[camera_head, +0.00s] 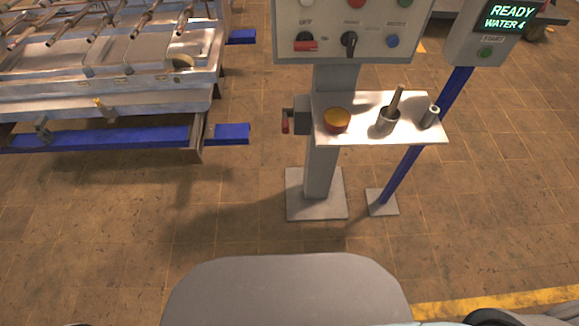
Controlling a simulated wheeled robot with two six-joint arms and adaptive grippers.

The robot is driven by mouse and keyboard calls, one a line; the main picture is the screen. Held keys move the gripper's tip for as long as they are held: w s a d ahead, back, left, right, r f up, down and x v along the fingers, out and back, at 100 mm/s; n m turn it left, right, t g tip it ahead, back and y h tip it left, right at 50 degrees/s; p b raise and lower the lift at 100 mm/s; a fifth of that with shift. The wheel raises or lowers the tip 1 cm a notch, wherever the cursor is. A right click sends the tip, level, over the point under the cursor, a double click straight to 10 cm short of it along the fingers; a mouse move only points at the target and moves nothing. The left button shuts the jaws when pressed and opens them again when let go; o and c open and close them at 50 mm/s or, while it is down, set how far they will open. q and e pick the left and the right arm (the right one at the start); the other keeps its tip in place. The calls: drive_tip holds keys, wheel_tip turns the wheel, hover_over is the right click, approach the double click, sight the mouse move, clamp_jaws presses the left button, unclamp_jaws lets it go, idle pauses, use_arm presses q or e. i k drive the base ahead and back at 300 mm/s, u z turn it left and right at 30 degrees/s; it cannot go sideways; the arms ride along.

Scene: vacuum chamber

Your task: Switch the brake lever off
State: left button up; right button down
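No part is clearly labelled as the brake lever. A red-handled switch (305,44) sits on the lower left of the grey control panel (350,15). Another red handle (285,122) hangs from a grey box on the left side of the panel's post. I cannot tell from this view which way any of them is set. Neither of my grippers shows in the head view.
A shelf (375,138) on the post holds an orange-topped bowl (337,120), a cup with a stick (387,122) and a small cylinder (430,117). A "READY WATER" display (510,14) stands at the right. Blue beams (230,133) jut from the machine. The near tiled floor is clear.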

sight(287, 111)
drive_tip(key=k, duration=0.8)
drive_tip(key=u, duration=0.7)
drive_tip(key=i, duration=1.45)
drive_tip(key=z, duration=0.05)
